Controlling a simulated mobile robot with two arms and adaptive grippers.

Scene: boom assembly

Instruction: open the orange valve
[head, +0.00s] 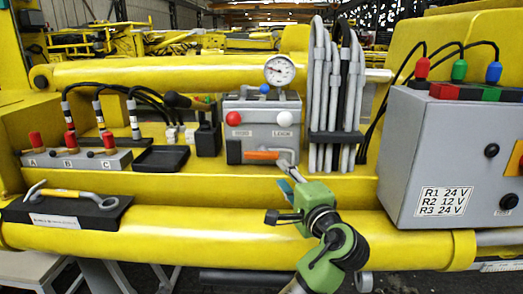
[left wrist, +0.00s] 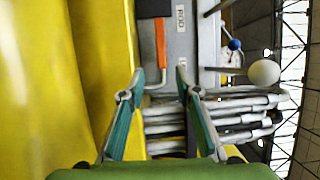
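The orange valve (head: 262,155) is a bar handle low on the front of a grey box (head: 262,118) in the head view. It lies roughly level there. In the left wrist view the orange handle (left wrist: 160,45) shows ahead of the gap between my fingers. My left gripper (head: 284,172) is at the lower right of the handle, with its green wrist below. In the left wrist view my left gripper (left wrist: 158,82) has its two teal-padded fingers apart, with nothing between them. Whether a finger touches the handle cannot be told. My right gripper is out of view.
A gauge (head: 279,70), a red knob (head: 233,118) and a white knob (head: 284,118) are on the box. Grey hoses (head: 323,95) hang right of it. A grey electrical cabinet (head: 450,150) stands at right. A yellow beam (head: 160,228) runs below.

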